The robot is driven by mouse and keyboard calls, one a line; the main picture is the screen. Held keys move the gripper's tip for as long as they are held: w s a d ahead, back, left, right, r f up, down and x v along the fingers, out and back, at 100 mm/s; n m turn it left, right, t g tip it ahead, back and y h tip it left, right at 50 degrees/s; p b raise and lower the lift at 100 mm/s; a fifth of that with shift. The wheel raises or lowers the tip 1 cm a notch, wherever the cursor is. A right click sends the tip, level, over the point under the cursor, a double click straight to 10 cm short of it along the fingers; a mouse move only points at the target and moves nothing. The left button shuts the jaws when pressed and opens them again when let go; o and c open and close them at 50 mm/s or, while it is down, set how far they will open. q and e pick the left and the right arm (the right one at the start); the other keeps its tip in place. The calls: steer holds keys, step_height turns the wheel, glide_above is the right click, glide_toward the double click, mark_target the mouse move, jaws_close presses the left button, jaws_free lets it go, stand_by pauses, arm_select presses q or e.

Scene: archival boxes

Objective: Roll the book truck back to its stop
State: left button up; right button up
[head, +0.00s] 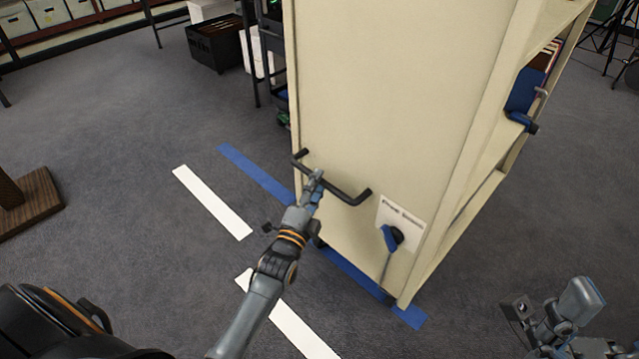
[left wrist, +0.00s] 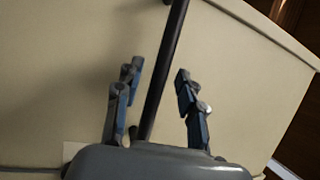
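The book truck (head: 400,95) is a tall cream shelf unit standing on the grey carpet, its end panel facing me. A black bar handle (head: 345,196) is fixed across the panel. My left gripper (head: 316,182) is at the handle. In the left wrist view the handle (left wrist: 165,70) runs between the two blue-grey fingers of the left gripper (left wrist: 158,92), with gaps on both sides, so the fingers are open around it. My right gripper (head: 552,318) is at the lower right, away from the truck; its finger state is unclear.
A blue floor line (head: 252,170) passes under the truck's near end. White floor strips (head: 212,202) lie nearer me. A dark crate (head: 216,42) stands behind left.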

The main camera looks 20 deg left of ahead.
arm_select(q)
steer(key=shift+w+r, duration=0.15)
steer(key=shift+w, duration=0.8)
steer(key=shift+c, duration=0.2)
jaws_close()
steer(key=shift+a, duration=0.1)
